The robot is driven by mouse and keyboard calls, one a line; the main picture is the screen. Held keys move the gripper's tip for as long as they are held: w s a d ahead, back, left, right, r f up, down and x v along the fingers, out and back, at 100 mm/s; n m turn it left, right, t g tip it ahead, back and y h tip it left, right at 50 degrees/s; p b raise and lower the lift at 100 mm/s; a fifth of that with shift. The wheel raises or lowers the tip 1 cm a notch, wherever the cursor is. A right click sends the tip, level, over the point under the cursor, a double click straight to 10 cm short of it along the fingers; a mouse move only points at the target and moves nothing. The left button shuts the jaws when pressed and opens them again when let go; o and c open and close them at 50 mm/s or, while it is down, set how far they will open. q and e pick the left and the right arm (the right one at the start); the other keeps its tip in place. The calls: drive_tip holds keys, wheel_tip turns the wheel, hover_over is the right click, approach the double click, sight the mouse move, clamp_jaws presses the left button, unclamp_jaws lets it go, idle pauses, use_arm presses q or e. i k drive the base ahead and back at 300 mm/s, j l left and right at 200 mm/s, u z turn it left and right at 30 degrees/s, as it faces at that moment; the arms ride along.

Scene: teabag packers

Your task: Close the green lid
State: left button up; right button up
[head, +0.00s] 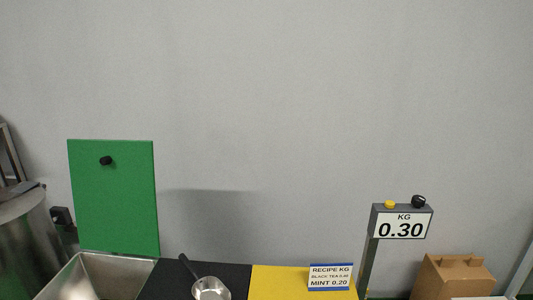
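The green lid (114,205) stands open, nearly upright, at the left in the head view. It has a black knob (106,160) near its upper part. Its lower edge is at the back of an open metal bin (117,264). The bin's front part is cut off by the bottom of the picture. Neither of my grippers is in view.
To the right are a closed black lid (232,276) with a metal scoop (210,288) on it and a yellow lid (277,281) with a recipe sign (330,277). A scale display (401,226) reads 0.30. A cardboard box (455,276) stands far right; a metal drum (25,240) stands left.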

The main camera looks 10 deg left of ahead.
sight(113, 183)
drive_tip(key=u, duration=1.55)
drive_tip(key=i+j+z, duration=0.1)
drive_tip(key=i+j, duration=0.3)
drive_tip(key=j, duration=0.25)
drive_tip(key=i+j+z, duration=0.15)
drive_tip(key=i+j, duration=0.25)
drive_tip(key=j, duration=0.3)
drive_tip(key=i+j+z, duration=0.15)
drive_tip(key=j, duration=0.2)
drive_tip(key=i+j+z, duration=0.1)
drive_tip(key=i+j, duration=0.15)
drive_tip(key=j, duration=0.15)
